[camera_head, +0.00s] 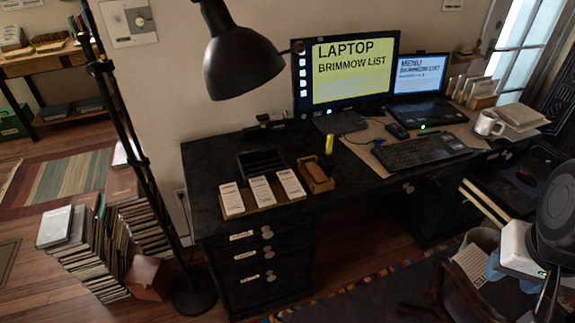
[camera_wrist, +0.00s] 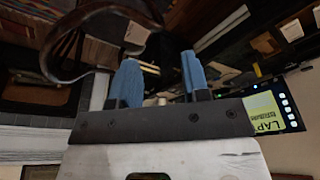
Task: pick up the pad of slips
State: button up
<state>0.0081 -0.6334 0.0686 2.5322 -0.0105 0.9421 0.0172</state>
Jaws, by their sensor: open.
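Three pads of white printed slips lie side by side on a wooden board (camera_head: 250,208) at the front left of the dark desk: a left pad (camera_head: 232,198), a middle pad (camera_head: 262,191) and a right pad (camera_head: 291,184). I cannot tell which one the task means. My gripper (camera_head: 488,270) is at the lower right, in front of the desk and far from the pads. In the wrist view its two blue fingers (camera_wrist: 160,75) stand apart with nothing between them. No pad can be made out in that view.
A brown wooden holder (camera_head: 316,178) stands right of the pads, with a black tray (camera_head: 261,163) behind them. A black lamp (camera_head: 237,60) hangs above the desk's left part.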

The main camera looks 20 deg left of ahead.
dwell(0.4)
jog(key=o, duration=1)
jog(key=shift+c, duration=0.2)
jog(key=w+a+f+n+y, duration=0.1)
jog(key=w+a+f+n, duration=0.15)
jog(key=w+a, duration=0.85)
jog(key=w+a+f+n+y, duration=0.1)
jog(key=w+a+f+n, duration=0.15)
jog(key=w+a, duration=0.85)
jog(key=w+a+f+n, duration=0.1)
jog(key=a+f, duration=0.5)
jog(key=a, duration=0.5)
jog(key=w+a+f+n+y, duration=0.1)
jog(key=a+f, duration=0.5)
jog(key=a, duration=0.5)
jog(key=w+a+f+n, duration=0.2)
jog(key=a+f, duration=0.5)
jog(key=a, duration=0.3)
jog(key=shift+a+t, duration=0.3)
jog(key=shift+a, duration=0.1)
jog(key=shift+s+a+f, duration=0.15)
jog(key=shift+a+f, duration=0.1)
jog(key=shift+a, duration=0.15)
